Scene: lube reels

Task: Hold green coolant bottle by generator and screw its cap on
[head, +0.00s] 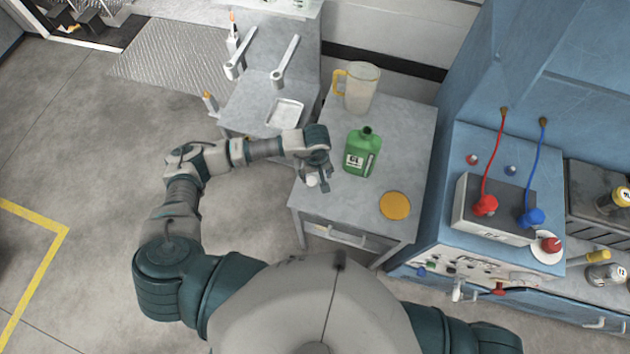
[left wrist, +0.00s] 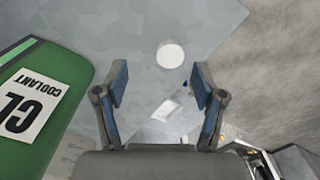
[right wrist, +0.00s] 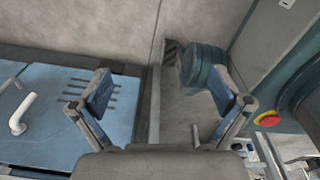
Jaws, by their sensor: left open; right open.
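The green coolant bottle (head: 360,154) stands upright on the grey cabinet top, its white label towards me and its neck showing no cap. Its labelled side also fills the left edge of the left wrist view (left wrist: 62,130). A small white round cap (head: 312,181) lies on the cabinet top near its left edge; it shows as a white disc in the left wrist view (left wrist: 170,55). My left gripper (head: 322,186) is open beside the bottle's left side, close to the cap, with nothing between its fingers (left wrist: 160,88). My right gripper (right wrist: 163,105) is open and empty, away from the bottle.
A clear jug with a yellow handle (head: 357,88) stands behind the bottle. An orange disc (head: 395,206) lies at the cabinet's front right. A blue machine (head: 445,195) with red and blue cables is to the right. A lower bench with tools (head: 255,105) is at the left.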

